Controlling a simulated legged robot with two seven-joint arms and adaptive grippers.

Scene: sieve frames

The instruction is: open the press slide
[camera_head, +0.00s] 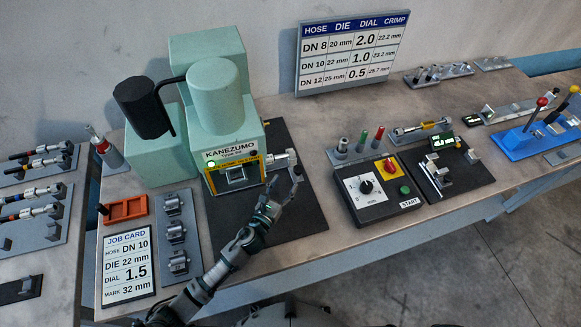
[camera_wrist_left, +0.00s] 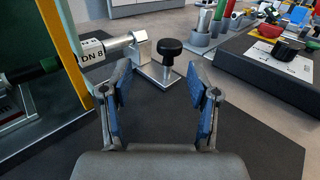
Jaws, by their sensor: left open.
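The pale green press (camera_head: 215,95) stands at the back of the table, with a yellow-edged window (camera_head: 236,173) low on its front. In the left wrist view, a metal hose fitting tagged DN 8 (camera_wrist_left: 91,54) sticks out of the yellow frame's side. A black knob (camera_wrist_left: 169,48) on a metal plate stands beside the fitting's end. My left gripper (camera_head: 284,183) is at the press's right side. Its blue-padded fingers (camera_wrist_left: 160,88) are open and empty, with the knob ahead between them in the picture. My right gripper does not show.
A control box with a dial and START button (camera_head: 377,193) stands right of the press mat. A job card (camera_head: 128,264), an orange tray (camera_head: 126,210) and a rack of dies (camera_head: 178,235) lie to the left. The dark mat (camera_head: 305,215) right of my arm is clear.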

